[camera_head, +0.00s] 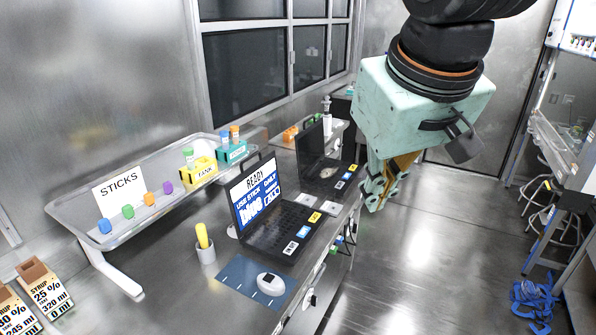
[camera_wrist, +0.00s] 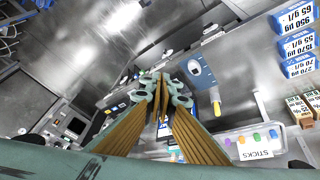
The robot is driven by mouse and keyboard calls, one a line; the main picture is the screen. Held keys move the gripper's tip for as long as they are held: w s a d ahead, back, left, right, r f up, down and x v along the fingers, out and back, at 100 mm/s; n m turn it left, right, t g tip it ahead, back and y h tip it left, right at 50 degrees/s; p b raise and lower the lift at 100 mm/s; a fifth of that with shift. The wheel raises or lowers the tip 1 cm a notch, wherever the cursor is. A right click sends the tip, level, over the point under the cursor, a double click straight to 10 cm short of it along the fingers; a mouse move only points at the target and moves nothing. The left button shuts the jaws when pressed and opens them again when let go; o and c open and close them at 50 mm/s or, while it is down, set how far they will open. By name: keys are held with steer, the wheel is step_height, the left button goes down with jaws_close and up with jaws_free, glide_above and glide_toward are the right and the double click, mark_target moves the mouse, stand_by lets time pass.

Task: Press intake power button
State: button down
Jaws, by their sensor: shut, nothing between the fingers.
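My gripper (camera_head: 376,199) hangs in the air at the right of the steel counter, past its front edge, with its fingers pointing down. In the wrist view the fingers (camera_wrist: 160,82) are together with nothing between them. They touch nothing that I can see. I cannot make out which thing is the intake power button. Small fittings (camera_head: 310,299) show on the counter's front face, too small to read. More fittings lie farther back along that face, below the laptops.
An open laptop (camera_head: 275,215) with a "READY" screen stands on the counter, with a second laptop (camera_head: 325,160) behind it.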

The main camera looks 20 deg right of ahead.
steer(key=w+d+r+n+t+h+p, duration=0.1)
steer(key=w+d, duration=0.3)
steer(key=w, duration=0.7)
steer(key=w+d+r+p, duration=0.15)
steer(key=w+d, duration=0.25)
steer(key=w, duration=0.8)
steer(key=n+t+y+p, duration=0.2)
steer(key=n+t+p, duration=0.2)
steer(key=n+p, duration=0.3)
glide_above(339, 185)
step_height(339, 185, down, 34)
steer(key=shift+s, duration=0.15)
steer(key=shift+f, duration=0.25)
steer(key=shift+f+b, duration=3.75)
steer(key=shift+f, duration=0.4)
